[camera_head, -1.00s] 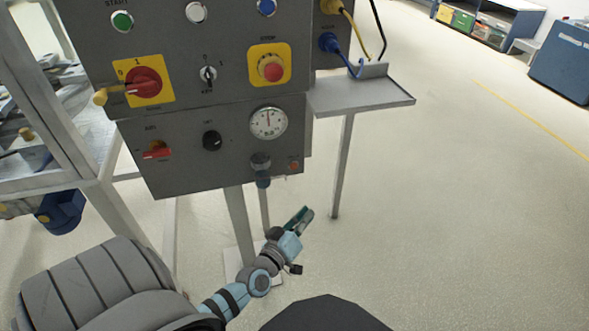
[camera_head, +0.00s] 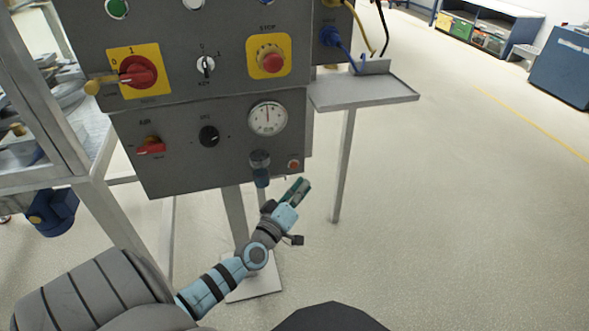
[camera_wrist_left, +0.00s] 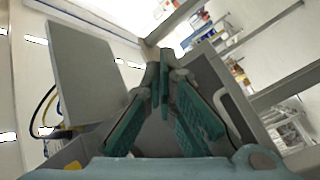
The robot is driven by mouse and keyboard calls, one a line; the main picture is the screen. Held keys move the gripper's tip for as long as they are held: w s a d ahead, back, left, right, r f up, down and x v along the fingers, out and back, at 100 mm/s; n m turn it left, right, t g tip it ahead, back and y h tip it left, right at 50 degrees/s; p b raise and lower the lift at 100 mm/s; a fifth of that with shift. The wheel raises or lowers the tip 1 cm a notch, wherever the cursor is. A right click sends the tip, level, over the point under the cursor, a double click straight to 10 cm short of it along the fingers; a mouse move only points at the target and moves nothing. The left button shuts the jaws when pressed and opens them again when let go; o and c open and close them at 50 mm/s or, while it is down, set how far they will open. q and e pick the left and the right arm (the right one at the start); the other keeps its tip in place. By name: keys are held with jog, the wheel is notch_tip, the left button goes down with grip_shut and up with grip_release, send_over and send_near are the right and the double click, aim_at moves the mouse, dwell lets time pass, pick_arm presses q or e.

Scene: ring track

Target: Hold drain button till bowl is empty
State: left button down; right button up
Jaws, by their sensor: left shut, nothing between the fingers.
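A small red button (camera_head: 293,164) sits at the lower right of the grey lower panel (camera_head: 180,178); its label is too small to read. Left of it, the filter bowl (camera_head: 261,178) hangs under its grey head. What is in the bowl cannot be made out. My left gripper (camera_head: 303,186), with green fingers, is shut and empty. In the head view its tips are just below the red button and appear apart from it. In the left wrist view the fingers (camera_wrist_left: 160,78) meet, with the grey box behind them; the button cannot be made out there. My right gripper is not in view.
A pressure gauge (camera_head: 268,118), black knob (camera_head: 209,136) and red air handle (camera_head: 150,147) are on the lower panel. A grey shelf (camera_head: 365,92) on a post stands to the right. A metal frame (camera_head: 92,195) stands at left. The floor at right is clear.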

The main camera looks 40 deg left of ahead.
aim_at(294, 165)
pick_arm(q)
jog(key=w+a, duration=0.2)
jog(key=shift+a+b, duration=0.35)
jog(key=shift+a, duration=0.05)
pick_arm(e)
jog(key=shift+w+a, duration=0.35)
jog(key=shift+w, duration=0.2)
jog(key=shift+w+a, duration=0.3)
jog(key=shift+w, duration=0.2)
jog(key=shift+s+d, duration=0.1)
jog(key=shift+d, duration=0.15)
pick_arm(q)
jog(key=shift+w+a, duration=0.2)
jog(key=shift+a, duration=0.1)
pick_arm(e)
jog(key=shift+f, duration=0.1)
pick_arm(q)
jog(key=shift+w+a+b, duration=0.2)
jog(key=shift+a+b, duration=0.1)
jog(key=shift+a, duration=0.05)
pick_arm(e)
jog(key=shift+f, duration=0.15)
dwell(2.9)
pick_arm(q)
jog(key=shift+s+d+p, duration=0.45)
jog(key=shift+d+p, duration=0.05)
jog(key=shift+d, duration=0.2)
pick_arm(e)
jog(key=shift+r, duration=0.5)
